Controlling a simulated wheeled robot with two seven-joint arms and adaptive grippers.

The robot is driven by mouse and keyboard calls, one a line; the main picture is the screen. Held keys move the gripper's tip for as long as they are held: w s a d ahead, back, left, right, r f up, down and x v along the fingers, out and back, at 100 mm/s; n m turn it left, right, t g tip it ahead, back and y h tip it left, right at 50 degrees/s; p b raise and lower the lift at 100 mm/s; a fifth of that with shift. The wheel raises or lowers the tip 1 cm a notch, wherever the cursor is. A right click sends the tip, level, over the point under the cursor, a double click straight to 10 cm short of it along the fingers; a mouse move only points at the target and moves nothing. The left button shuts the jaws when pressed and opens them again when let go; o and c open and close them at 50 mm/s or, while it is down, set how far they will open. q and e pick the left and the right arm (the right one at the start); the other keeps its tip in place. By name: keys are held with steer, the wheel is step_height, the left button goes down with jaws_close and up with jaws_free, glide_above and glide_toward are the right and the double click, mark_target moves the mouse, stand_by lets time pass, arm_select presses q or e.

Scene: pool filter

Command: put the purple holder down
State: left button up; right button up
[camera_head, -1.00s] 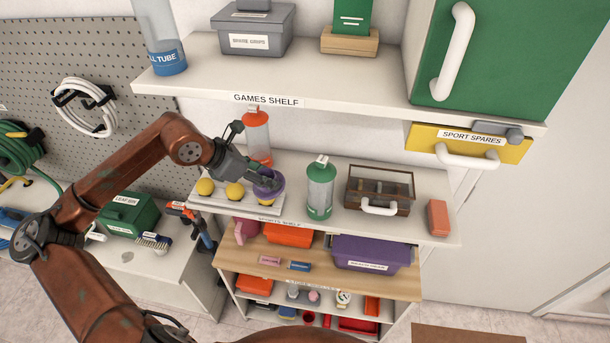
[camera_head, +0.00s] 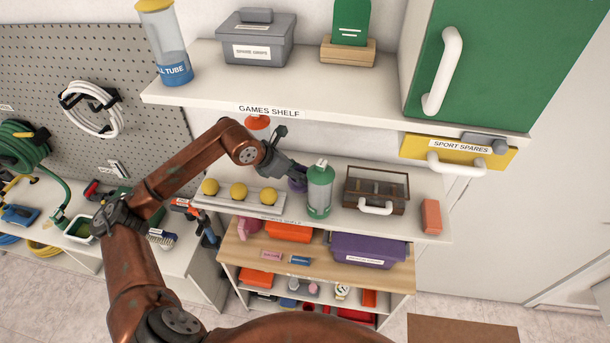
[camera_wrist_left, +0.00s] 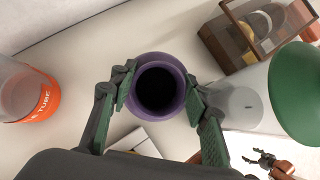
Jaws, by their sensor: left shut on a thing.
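The purple holder (camera_wrist_left: 158,112) shows in the left wrist view as a round purple cup with a dark, empty-looking opening. My left gripper (camera_wrist_left: 160,97) is shut on it, one finger on each side. In the head view the holder (camera_head: 297,185) is mostly hidden behind the green-capped clear container and my left gripper (camera_head: 300,174). It is over the sports shelf (camera_head: 400,224), right of the yellow balls. I cannot tell whether its base touches the shelf. A small dark gripper, apparently my right one (camera_wrist_left: 258,160), shows at the lower right of the wrist view.
The green-capped container (camera_head: 319,195) stands close to the holder's right. A tray (camera_head: 225,202) with three yellow balls lies left. An orange-ended tube (camera_wrist_left: 38,103) stands behind. A brown divided box (camera_head: 375,188) is further right. The games shelf (camera_head: 210,89) overhangs above.

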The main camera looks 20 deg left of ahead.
arm_select(q)
steer(key=shift+w+d+f, duration=0.15)
steer(key=shift+d+f, duration=0.05)
steer(key=shift+f, duration=0.3)
steer(key=shift+w+d+r+g+p, duration=0.15)
steer(key=shift+w+r+g+p, duration=0.2)
steer(key=shift+p, duration=0.7)
steer(key=g+y+p, duration=0.1)
steer(key=g+p, duration=0.1)
steer(key=p, duration=0.1)
steer(key=shift+w+d+f+y, duration=0.1)
steer(key=shift+w+d+y, duration=0.25)
steer(key=shift+y, duration=0.05)
steer(key=f, duration=0.3)
steer(key=shift+s+a+f, duration=0.1)
steer(key=shift+a+f, duration=0.05)
steer(key=shift+a, duration=0.05)
steer(key=shift+d, duration=0.1)
